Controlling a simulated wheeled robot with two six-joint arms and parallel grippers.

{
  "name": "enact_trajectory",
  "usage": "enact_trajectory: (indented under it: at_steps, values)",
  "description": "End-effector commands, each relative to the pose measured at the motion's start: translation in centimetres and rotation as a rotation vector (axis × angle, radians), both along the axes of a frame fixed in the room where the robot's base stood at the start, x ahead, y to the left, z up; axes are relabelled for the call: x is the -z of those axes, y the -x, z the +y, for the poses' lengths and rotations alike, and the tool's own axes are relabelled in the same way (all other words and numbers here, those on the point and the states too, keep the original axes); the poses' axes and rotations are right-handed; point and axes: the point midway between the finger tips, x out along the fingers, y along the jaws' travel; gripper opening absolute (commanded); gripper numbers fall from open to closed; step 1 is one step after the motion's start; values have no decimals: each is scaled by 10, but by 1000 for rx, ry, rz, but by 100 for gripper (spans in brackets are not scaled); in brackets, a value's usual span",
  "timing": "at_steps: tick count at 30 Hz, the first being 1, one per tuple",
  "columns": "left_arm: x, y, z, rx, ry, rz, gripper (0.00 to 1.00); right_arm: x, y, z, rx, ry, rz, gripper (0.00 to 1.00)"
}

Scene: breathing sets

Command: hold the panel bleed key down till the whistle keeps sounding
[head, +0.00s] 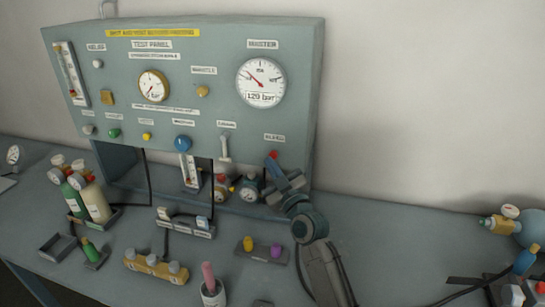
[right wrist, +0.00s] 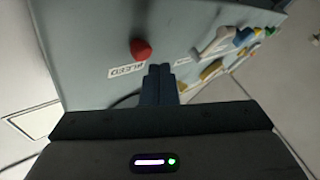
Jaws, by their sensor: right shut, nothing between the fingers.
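The test panel (head: 225,60) stands upright on the bench. Its red bleed key (head: 272,155) is at the lower right, under the BLEED label (head: 275,138). The red key also shows in the right wrist view (right wrist: 141,49), standing out from the panel. My right gripper (head: 276,168) is shut and empty, its tips just below the key in the head view. In the right wrist view the shut fingertips (right wrist: 160,69) appear beside the key, with a gap in the picture. A brass whistle fitting (head: 202,91) sits on the panel. My left gripper is out of view.
Bottles (head: 95,202), a yellow block (head: 155,268) and a grey holder (head: 262,251) with coloured plugs occupy the bench.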

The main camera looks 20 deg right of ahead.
Motion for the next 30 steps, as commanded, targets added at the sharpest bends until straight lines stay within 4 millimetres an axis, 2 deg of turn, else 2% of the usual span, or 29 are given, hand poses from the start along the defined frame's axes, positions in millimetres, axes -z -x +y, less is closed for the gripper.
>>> enact_trajectory:
  at_steps: [5,30]
  values:
    - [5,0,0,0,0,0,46,1,-5,-4,0,2,-1,0]
    - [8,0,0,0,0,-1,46,0,-10,-7,0,1,0,0]
